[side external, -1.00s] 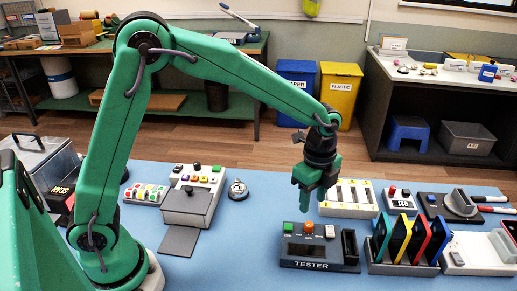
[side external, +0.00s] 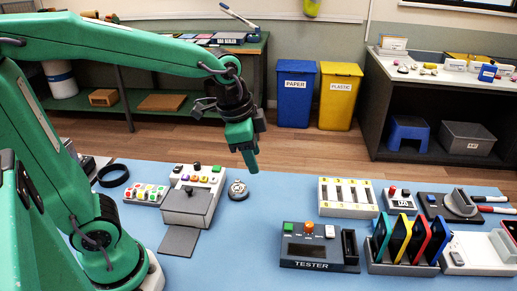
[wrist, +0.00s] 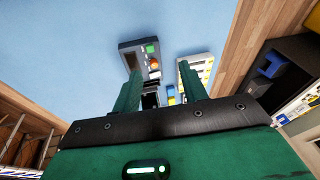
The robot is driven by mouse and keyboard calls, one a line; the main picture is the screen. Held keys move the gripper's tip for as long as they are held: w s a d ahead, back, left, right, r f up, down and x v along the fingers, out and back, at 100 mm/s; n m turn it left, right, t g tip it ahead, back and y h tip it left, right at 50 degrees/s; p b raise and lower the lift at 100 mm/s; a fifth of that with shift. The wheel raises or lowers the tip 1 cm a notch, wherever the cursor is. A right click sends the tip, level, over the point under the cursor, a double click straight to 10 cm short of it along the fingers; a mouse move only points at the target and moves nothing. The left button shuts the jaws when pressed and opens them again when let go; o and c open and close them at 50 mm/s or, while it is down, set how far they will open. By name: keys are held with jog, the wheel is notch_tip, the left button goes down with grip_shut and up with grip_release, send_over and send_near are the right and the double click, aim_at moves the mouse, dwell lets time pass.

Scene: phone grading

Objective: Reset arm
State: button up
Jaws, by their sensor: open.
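My green arm reaches over the blue table (side external: 240,240) from the left. My gripper (side external: 252,168) hangs in the air with its fingers pointing down, above the table's far part near a small round silver bell-like device (side external: 238,190). In the wrist view my two green fingers (wrist: 160,85) stand apart with nothing between them. The grey tester (side external: 303,249) lies to the right of my gripper, and it also shows in the wrist view (wrist: 130,58).
A white slotted rack (side external: 347,210) and a rack of coloured phones (side external: 405,268) stand right. The blue table between bell and tester is clear.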

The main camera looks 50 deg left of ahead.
jog(key=s+a+n+t, duration=0.1)
jog(key=s+a+n, duration=0.1)
jog(key=s+n, duration=0.2)
jog(key=s+a+r+n+t, duration=0.1)
jog(key=s+a+n, duration=0.1)
jog(key=s+n, duration=0.2)
jog(key=shift+s+a, duration=0.35)
jog(key=shift+s, duration=0.75)
